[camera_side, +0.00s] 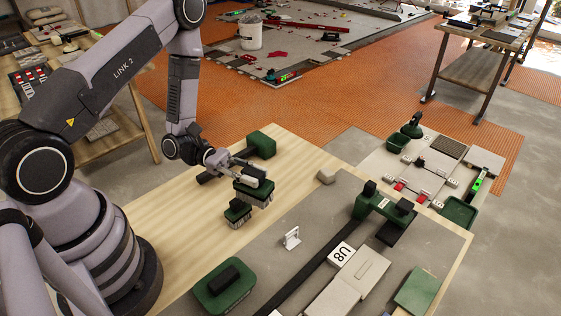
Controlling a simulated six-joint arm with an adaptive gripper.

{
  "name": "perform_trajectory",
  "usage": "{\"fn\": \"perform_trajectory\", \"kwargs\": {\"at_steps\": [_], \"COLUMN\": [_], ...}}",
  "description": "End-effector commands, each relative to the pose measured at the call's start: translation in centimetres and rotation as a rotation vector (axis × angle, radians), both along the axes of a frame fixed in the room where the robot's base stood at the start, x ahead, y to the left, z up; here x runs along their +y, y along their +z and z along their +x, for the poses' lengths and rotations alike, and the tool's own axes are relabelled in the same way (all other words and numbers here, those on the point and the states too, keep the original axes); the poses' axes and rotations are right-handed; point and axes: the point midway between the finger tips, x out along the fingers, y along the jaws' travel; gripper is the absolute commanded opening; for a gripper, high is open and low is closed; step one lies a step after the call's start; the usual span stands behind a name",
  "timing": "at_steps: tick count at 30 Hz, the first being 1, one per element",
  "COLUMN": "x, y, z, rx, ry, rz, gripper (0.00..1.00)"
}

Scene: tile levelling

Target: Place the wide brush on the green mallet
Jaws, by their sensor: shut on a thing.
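My gripper hides part of the handle. In the picture, the wide brush is in front of and below the mallet head, apart from it. Whether its bristles touch the table is hard to tell.
A smaller green brush (238,213) stands just in front of the wide brush. A grey board (300,219) with tiles, a green float (224,288) and a green-and-black tool (382,205) covers the right of the table. A small beige block (326,176) lies near its edge. Bare wood (180,222) shows at left.

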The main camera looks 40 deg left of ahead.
Motion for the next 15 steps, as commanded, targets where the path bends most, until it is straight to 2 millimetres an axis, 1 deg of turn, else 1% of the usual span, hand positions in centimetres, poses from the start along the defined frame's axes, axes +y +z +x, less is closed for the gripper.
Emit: {"fn": "perform_trajectory", "kwargs": {"at_steps": [1, 4, 5, 7, 8, 11, 12, 15], "x": [0.3, 1.1, 1.6, 3.2, 4.1, 7.7, 9.2, 12.6], "y": [0.3, 0.8, 1.0, 1.4, 1.6, 2.5, 2.8, 3.6], "z": [-0.6, -1.1, -1.2, -1.0, -0.9, -0.5, -0.5, -0.7], "rx": [0.001, -0.001, -0.001, -0.003, -0.003, -0.005, -0.005, -0.005], "ry": [0.002, 0.019, 0.032, 0.077, 0.104, 0.209, 0.252, 0.355], "rz": [-0.001, 0.0, -0.001, 0.0, 0.0, 0.0, 0.0, 0.0], "gripper": [0.0, 0.0, 0.0, 0.0, 0.0, 0.0, 0.0, 0.0]}}
